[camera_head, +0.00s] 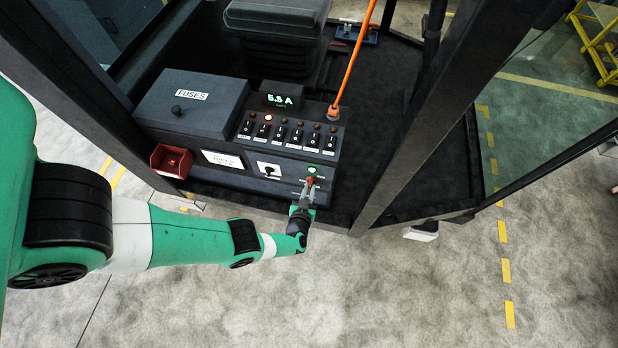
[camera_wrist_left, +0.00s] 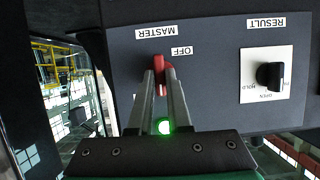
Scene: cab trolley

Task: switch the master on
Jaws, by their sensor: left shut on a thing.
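The red master switch handle (camera_wrist_left: 159,72) is on the front of the dark control panel, beside the MASTER (camera_wrist_left: 156,32) and OFF (camera_wrist_left: 181,51) labels, which appear upside down in the left wrist view. My left gripper (camera_wrist_left: 162,82) is shut on the handle, one finger on each side. In the head view my left gripper (camera_head: 307,187) reaches the panel's lower right corner, and a bit of the red handle (camera_head: 310,181) shows. A green lamp (camera_wrist_left: 165,127) is lit close to the handle. The fingers hide part of the switch. My right gripper is not in view.
A black RESULT knob (camera_wrist_left: 271,76) sits on a white plate beside the master. Several rocker switches (camera_head: 280,133) line the panel top below a display (camera_head: 280,99) reading 5.5 A. A FUSES box (camera_head: 190,102) and red tray (camera_head: 171,160) are left; a cab post (camera_head: 428,120) stands right.

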